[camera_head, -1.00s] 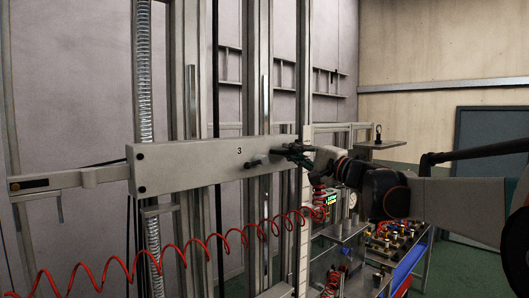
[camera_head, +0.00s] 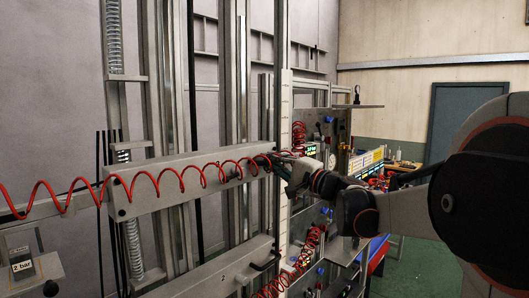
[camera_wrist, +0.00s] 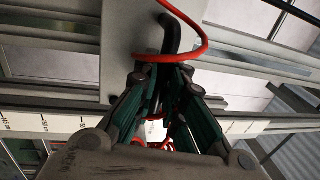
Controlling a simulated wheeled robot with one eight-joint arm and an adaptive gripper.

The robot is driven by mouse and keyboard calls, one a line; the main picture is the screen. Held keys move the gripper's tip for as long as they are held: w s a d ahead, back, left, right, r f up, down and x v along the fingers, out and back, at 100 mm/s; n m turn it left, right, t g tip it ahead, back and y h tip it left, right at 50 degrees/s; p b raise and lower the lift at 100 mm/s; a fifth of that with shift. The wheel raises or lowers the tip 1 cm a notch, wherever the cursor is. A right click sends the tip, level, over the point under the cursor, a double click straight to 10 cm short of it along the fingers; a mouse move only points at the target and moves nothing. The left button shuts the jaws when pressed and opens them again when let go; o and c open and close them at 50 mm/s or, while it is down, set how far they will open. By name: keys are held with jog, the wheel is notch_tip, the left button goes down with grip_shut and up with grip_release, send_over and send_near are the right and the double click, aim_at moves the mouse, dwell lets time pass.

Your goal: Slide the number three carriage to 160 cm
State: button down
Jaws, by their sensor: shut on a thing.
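The number three carriage (camera_head: 150,202) is a long pale grey box across the vertical rails, and its number cannot be read now. A dark handle sticks out near its right end; it shows in the wrist view as a black bent bar (camera_wrist: 171,32). My gripper (camera_head: 277,166) is shut on this handle, its green-lined fingers (camera_wrist: 163,76) meeting around the bar's near end. A pale vertical scale strip (camera_head: 286,115) stands just right of the carriage. It also shows in the wrist view (camera_wrist: 50,124), with marks too small to read surely.
A red coiled hose (camera_head: 130,187) hangs across the carriage front and loops beside the handle in the wrist view (camera_wrist: 203,42). The number two carriage (camera_head: 215,273) lies below. A "2 bar" plate (camera_head: 22,267) is at lower left. A cluttered bench stands right, behind my arm.

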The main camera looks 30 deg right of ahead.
jog(key=shift+s+f+b, duration=0.1)
jog(key=shift+f+b, duration=0.4)
jog(key=shift+f, duration=1.05)
jog(key=c, duration=1.7)
grip_release()
jog(key=shift+o, duration=0.2)
jog(key=v, duration=1.2)
